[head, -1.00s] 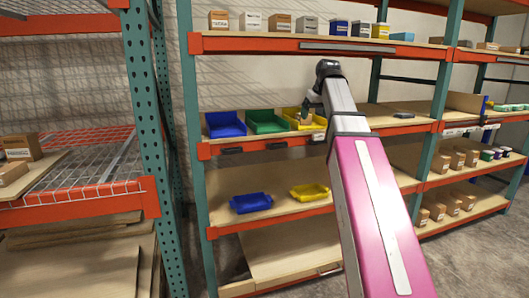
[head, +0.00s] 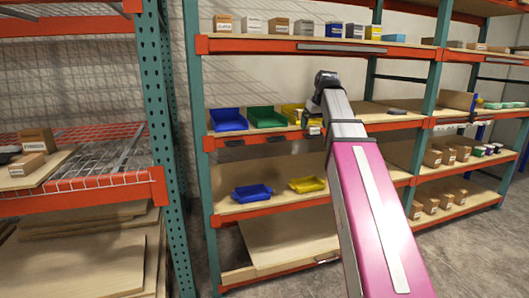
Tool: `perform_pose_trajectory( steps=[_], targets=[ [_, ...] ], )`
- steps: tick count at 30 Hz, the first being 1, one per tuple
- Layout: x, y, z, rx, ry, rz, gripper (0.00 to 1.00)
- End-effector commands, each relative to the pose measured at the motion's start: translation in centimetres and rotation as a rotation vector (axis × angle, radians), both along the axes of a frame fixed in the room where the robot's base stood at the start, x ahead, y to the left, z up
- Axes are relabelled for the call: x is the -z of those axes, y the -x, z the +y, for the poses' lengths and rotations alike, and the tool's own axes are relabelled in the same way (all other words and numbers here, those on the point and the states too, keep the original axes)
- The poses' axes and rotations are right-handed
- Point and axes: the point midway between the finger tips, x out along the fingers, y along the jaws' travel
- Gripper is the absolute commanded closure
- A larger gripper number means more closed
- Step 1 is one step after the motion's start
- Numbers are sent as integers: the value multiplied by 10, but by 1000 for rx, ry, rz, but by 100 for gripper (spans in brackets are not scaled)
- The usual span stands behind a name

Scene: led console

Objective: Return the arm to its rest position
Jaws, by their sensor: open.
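My arm, pink with a grey forearm, reaches from the bottom right up toward the shelving. My gripper (head: 313,119) is small in the head view, at the middle shelf in front of the yellow bin (head: 292,112). It hangs below the dark wrist and looks open. I see nothing held in it, though its fingertips are small and partly hard to make out. It overlaps the yellow bin's right side in the picture; I cannot tell whether they touch.
A blue bin (head: 228,120) and a green bin (head: 267,118) stand left of the yellow one. Lower down are another blue bin (head: 251,193) and yellow bin (head: 307,185). A teal upright (head: 162,120) and a wire-mesh rack (head: 95,150) stand left. Concrete floor is clear at lower right.

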Motion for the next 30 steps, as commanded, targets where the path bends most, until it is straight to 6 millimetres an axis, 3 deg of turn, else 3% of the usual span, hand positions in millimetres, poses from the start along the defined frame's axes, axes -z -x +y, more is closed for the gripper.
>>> perform_pose_trajectory(
  steps=[7,11,20,30],
  targets=[
    [47,3,1,26,-1,31,11],
    [85,6,1,44,-1,56,11],
    [196,28,3,106,4,130,11],
    [314,72,5,173,18,212,11]
  ],
)
